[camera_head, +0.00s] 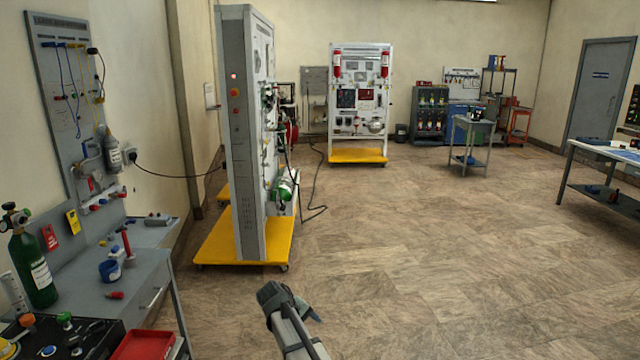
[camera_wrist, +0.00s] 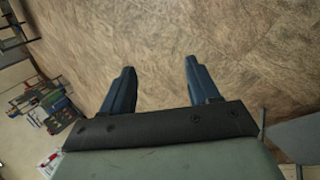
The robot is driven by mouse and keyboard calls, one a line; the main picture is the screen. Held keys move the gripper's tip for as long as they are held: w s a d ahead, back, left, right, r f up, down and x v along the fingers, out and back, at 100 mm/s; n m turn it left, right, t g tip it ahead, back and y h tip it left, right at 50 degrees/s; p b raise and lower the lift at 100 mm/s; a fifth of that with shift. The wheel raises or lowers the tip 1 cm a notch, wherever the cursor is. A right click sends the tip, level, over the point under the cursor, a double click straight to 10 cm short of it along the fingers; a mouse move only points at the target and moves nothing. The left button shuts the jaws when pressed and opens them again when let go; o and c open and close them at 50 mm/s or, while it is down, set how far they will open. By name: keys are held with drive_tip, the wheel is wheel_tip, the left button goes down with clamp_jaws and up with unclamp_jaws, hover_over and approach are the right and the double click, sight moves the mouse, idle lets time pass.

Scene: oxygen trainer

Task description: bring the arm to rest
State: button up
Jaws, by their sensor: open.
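My gripper shows in the wrist view (camera_wrist: 158,78) with its two dark blue fingers spread apart. Nothing is between the fingers, and only tiled floor shows beyond them. In the head view, part of my arm (camera_head: 290,320) reaches up from the bottom edge, right of the workbench and over open floor. The fingers cannot be made out clearly in the head view.
A grey workbench (camera_head: 152,262) with a green cylinder (camera_head: 34,268) and a red tray (camera_head: 143,345) stands at left. A tall trainer panel (camera_head: 243,130) on a yellow base (camera_head: 222,243) stands ahead. Another panel (camera_head: 360,95) stands farther back. Floor at right (camera_head: 450,260) is clear.

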drive_tip(key=s+d+f+h, duration=0.1)
drive_tip(key=d+f, duration=0.3)
drive_tip(key=d, duration=0.4)
drive_tip(key=s+d+f, duration=0.2)
drive_tip(key=d+f, duration=0.1)
drive_tip(key=d, duration=0.4)
drive_tip(key=s+d+f+g, duration=0.2)
drive_tip(key=s+d+f, duration=0.65)
drive_tip(key=f, duration=0.25)
drive_tip(key=s+a+f+m+g+y, duration=0.1)
drive_tip(key=s+f, duration=0.4)
drive_tip(key=s, duration=0.8)
drive_tip(key=s+f+m+g+y, duration=0.3)
drive_tip(key=s+f, duration=0.3)
drive_tip(key=s, duration=0.8)
drive_tip(key=s+a+f+m+g+y, duration=0.1)
drive_tip(key=s+f, duration=0.5)
drive_tip(key=s, duration=0.8)
drive_tip(key=m+g+y, duration=0.1)
drive_tip(key=m+g, duration=0.1)
drive_tip(key=g, duration=0.1)
drive_tip(key=shift+s+a+m+y, duration=0.2)
drive_tip(key=shift+a+m+y, duration=0.1)
drive_tip(key=shift+m, duration=0.1)
